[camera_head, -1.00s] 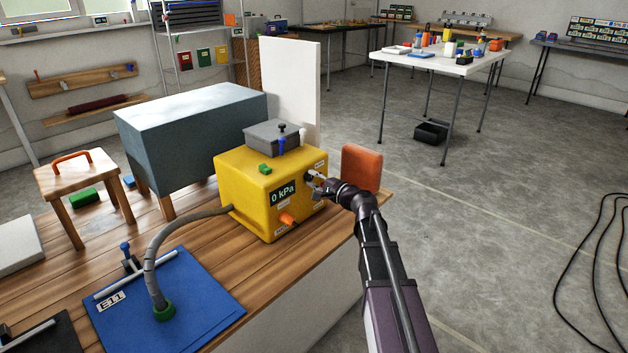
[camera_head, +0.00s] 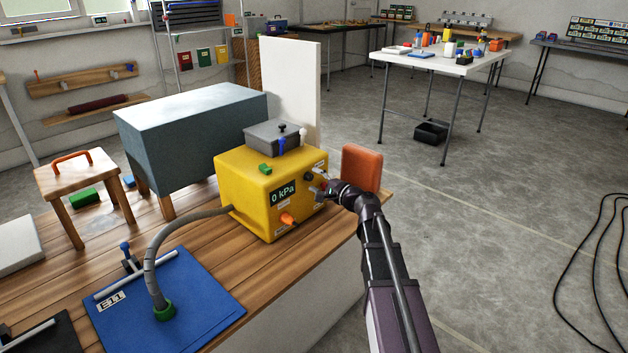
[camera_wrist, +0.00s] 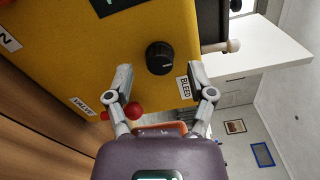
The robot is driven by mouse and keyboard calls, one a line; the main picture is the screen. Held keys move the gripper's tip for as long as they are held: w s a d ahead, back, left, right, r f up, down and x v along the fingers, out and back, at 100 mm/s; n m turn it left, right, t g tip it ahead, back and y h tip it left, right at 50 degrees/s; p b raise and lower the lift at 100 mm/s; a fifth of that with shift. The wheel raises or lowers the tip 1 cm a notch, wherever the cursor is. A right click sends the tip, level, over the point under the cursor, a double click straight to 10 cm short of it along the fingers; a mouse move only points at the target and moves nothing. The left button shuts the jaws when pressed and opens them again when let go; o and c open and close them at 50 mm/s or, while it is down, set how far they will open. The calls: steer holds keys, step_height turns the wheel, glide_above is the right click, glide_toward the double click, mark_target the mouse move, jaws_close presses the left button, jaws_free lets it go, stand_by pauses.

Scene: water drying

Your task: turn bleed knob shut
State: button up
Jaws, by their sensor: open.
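The yellow box (camera_head: 240,180) has a display reading 0 kPa (camera_head: 282,193) and stands on the wooden bench. The black bleed knob (camera_wrist: 160,57) is on its face in the wrist view, beside a label reading BLEED (camera_wrist: 185,88). The knob also shows in the head view (camera_head: 308,176). My gripper (camera_wrist: 160,72) is open and empty, with one finger to each side of the knob's lower edge in the picture. In the head view my gripper (camera_head: 318,190) is close to the box's right face. Whether a finger touches the knob cannot be told.
An orange knob (camera_head: 288,218) is on the front face. An orange block (camera_head: 361,167) stands behind my wrist. A grey hose (camera_head: 165,240) runs to the blue panel (camera_head: 205,290).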

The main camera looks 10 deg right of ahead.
steer(key=v, duration=1.1)
steer(key=shift+a, duration=0.1)
steer(key=s+a+f+n+g+h+p, duration=0.2)
steer(key=s+a+f+n+g+p, duration=0.3)
steer(key=s+a+f+n+g, duration=0.35)
steer(key=s+d+n+g+h+p, duration=0.1)
steer(key=s+n+g+h+p, duration=0.45)
steer(key=s+h, duration=0.45)
step_height(320, 180, up, 37)
steer(key=y+p, duration=0.1)
steer(key=p, duration=3.5)
steer(key=shift+s+d+g+p, duration=0.2)
steer(key=shift+s+g+p, duration=0.1)
steer(key=shift+p, duration=0.1)
